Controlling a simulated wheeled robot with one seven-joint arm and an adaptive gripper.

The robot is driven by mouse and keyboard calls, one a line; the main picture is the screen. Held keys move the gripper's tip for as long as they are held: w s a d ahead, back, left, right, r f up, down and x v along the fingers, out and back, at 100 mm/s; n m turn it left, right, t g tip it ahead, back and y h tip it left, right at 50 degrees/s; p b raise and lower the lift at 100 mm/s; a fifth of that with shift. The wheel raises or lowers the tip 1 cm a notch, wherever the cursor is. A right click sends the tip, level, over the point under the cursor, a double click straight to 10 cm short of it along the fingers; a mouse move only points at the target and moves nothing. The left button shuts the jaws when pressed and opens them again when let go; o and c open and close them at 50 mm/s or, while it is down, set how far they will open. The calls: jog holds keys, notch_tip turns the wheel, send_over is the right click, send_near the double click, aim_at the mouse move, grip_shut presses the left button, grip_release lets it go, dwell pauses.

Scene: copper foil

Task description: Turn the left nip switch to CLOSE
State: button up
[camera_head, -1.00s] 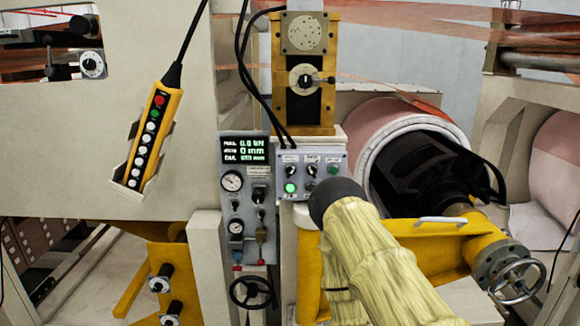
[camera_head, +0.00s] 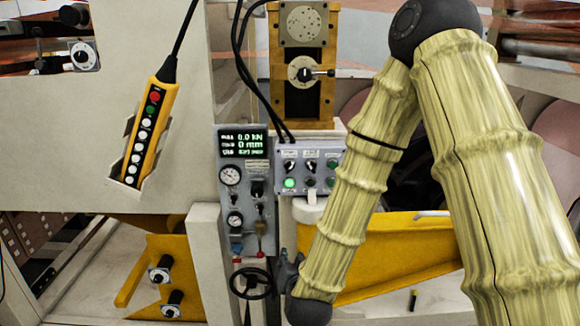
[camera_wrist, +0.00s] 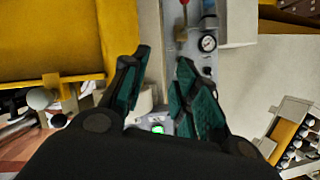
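The small grey switch box (camera_head: 310,170) is on the machine in the head view, with two black rotary knobs in its upper row and a lit green button (camera_head: 289,183) at lower left. The knob lettering is too small to read, so I cannot tell which is the left nip switch. The left knob (camera_head: 289,166) is unobstructed. My gripper (camera_wrist: 164,57) shows in the wrist view with its two green-padded fingers apart and nothing between them. A green light (camera_wrist: 158,129) shows between the finger bases. In the head view my fingers are not clearly visible; my wrist is below the box.
A grey gauge panel (camera_head: 230,205) with a display stands left of the box, above a black handwheel (camera_head: 251,284). A yellow pendant (camera_head: 145,135) hangs further left. A yellow beam (camera_head: 400,250) lies behind my arm. Black cables run down above the box.

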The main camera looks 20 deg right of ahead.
aim_at(290, 169)
notch_tip(290, 169, up, 20)
jog(key=w+m+t+h, duration=0.3)
jog(key=t, duration=0.1)
jog(key=p+x, duration=0.1)
jog(key=x, duration=0.2)
jog(key=p+x, duration=0.2)
jog(key=x, duration=0.1)
jog(key=p+x, duration=0.1)
jog(key=x, duration=0.2)
jog(key=shift+d+r+p, duration=0.15)
jog(key=shift+d+p, duration=0.25)
jog(key=shift+w+d, duration=0.2)
jog(key=shift+w, duration=0.45)
grip_shut()
